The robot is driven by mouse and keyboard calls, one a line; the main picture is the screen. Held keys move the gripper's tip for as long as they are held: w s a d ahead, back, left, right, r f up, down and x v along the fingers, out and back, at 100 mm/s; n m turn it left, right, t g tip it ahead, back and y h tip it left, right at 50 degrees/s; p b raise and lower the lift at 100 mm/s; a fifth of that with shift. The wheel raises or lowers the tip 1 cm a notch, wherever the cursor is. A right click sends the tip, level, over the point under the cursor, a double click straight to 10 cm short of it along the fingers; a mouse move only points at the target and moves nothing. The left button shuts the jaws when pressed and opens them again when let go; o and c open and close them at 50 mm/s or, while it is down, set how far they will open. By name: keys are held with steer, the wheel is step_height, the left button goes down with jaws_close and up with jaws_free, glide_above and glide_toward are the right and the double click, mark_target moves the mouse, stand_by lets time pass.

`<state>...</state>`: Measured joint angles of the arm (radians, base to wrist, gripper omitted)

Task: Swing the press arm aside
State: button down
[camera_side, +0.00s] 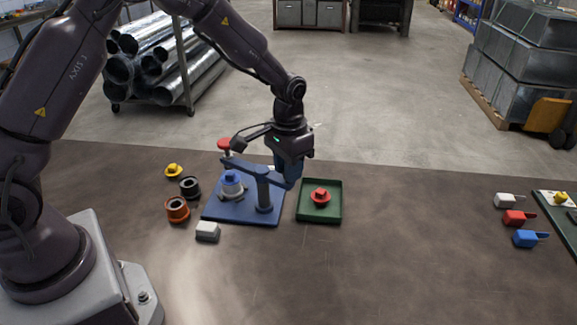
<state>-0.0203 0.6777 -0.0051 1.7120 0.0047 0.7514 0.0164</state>
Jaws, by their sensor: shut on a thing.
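The blue press arm (252,171) is a bar on a grey-blue post (264,192), which stands on a blue base plate (240,217). A red knob (224,144) sits above its left end. My gripper (287,178) is shut on the press arm's right end, right of the post; the fingers are partly hard to tell from the blue bar. A blue plug (231,178) sits on a light grey ring (232,191) on the plate, just below the arm's left end. It is unclear whether the knob end lies directly over the plug.
A green tray (333,215) holding a red part (320,197) stands right of the plate. Left are a yellow part (173,170), a black ring (190,187), an orange ring (177,209) and a white block (207,230). The table's middle right is clear.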

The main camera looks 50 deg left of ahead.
steer(key=shift+s, duration=0.1)
steer(key=s+a+m, duration=0.4)
steer(key=s+m, duration=0.4)
steer(key=m, duration=1)
steer(key=shift+s, duration=0.3)
stand_by(0.6)
steer(key=c, duration=0.9)
jaws_free()
steer(key=shift+c, duration=0.2)
